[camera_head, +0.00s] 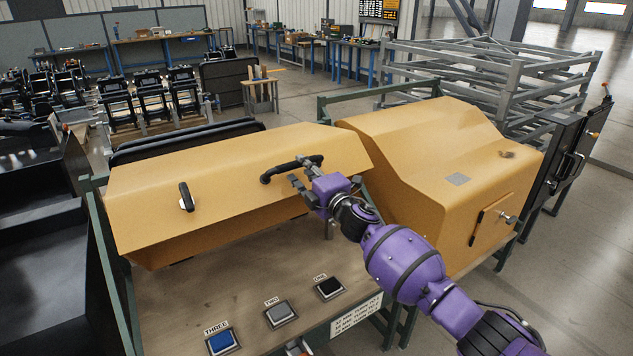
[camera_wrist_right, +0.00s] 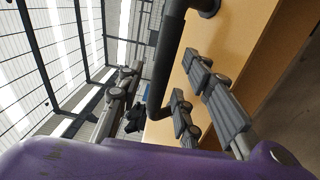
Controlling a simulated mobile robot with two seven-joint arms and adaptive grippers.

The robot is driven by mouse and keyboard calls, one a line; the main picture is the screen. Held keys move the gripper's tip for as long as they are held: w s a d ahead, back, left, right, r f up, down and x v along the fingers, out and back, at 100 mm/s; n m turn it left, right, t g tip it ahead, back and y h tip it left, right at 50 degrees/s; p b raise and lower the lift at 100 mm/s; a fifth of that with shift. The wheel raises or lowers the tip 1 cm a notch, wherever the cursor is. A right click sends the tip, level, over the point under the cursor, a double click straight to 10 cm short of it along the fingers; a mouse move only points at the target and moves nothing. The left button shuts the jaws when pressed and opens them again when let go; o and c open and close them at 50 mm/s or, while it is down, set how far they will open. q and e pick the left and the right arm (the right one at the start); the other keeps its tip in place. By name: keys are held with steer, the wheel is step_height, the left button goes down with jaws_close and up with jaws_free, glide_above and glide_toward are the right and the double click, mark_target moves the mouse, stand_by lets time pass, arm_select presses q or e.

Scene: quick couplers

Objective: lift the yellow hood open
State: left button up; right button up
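The yellow hood (camera_head: 225,180) is a long, angular cover over a wooden bench in the head view. Its front lower edge hangs above the bench, with a shaded yellow face below. It carries two black handles, a left handle (camera_head: 186,197) and a right handle (camera_head: 285,170). My right gripper (camera_head: 301,182) is at the right handle. In the right wrist view, the black bar of the right handle (camera_wrist_right: 167,65) passes between the spread fingers of my right gripper (camera_wrist_right: 150,100). The fingers look apart, not clamped on it. My left gripper is not in view.
A yellow housing (camera_head: 440,165) stands right of the hood, close to my right arm. Pads labelled THREE (camera_head: 222,342), TWO (camera_head: 281,314) and ONE (camera_head: 329,288) sit on the bench front (camera_head: 190,300). Metal racks (camera_head: 500,75) stand behind.

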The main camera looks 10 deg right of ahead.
steer(key=v, duration=0.8)
steer(key=shift+d, duration=0.1)
